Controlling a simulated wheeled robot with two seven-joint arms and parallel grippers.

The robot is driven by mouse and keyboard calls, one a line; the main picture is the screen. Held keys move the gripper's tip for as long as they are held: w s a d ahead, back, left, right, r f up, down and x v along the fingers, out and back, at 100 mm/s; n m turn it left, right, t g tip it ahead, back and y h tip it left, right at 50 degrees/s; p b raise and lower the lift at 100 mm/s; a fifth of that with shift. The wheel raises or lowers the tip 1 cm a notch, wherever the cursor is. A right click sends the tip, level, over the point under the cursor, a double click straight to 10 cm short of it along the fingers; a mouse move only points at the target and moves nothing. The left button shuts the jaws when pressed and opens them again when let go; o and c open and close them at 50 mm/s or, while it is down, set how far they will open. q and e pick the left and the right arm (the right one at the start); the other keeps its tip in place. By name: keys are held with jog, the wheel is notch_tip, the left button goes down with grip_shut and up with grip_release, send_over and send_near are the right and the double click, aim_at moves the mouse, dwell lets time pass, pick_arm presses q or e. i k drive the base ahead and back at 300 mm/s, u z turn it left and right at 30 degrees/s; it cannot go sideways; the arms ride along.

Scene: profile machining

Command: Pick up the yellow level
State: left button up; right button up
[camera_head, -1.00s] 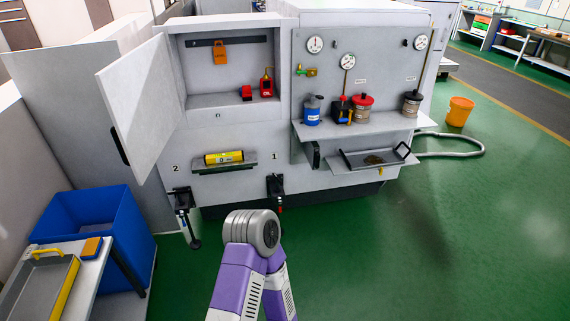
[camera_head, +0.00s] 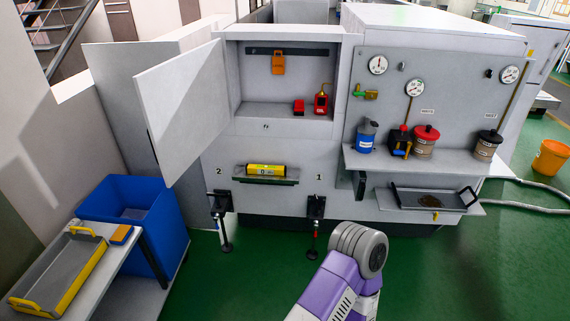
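The yellow level (camera_head: 266,170) lies flat on a small grey ledge (camera_head: 262,181) on the front of the grey machine, between the marks 2 and 1. Nothing touches it from above or in front. A purple and white arm link of mine with a grey round joint shows at the lower middle right, well below and to the right of the level. Neither of my grippers shows in the view, so their state is hidden.
An open cabinet door (camera_head: 182,112) stands out left of the level. A blue bin (camera_head: 180,215) and a side table with a yellow-edged tray (camera_head: 20,301) stand at left. Green floor in front is clear.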

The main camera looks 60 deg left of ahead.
aim_at(253, 169)
jog(key=u, duration=0.35)
jog(key=i, duration=1.9)
jog(key=u, duration=2.35)
jog(key=i, duration=1.45)
jog(key=u, duration=0.9)
jog(key=i, duration=0.4)
jog(key=z, duration=0.05)
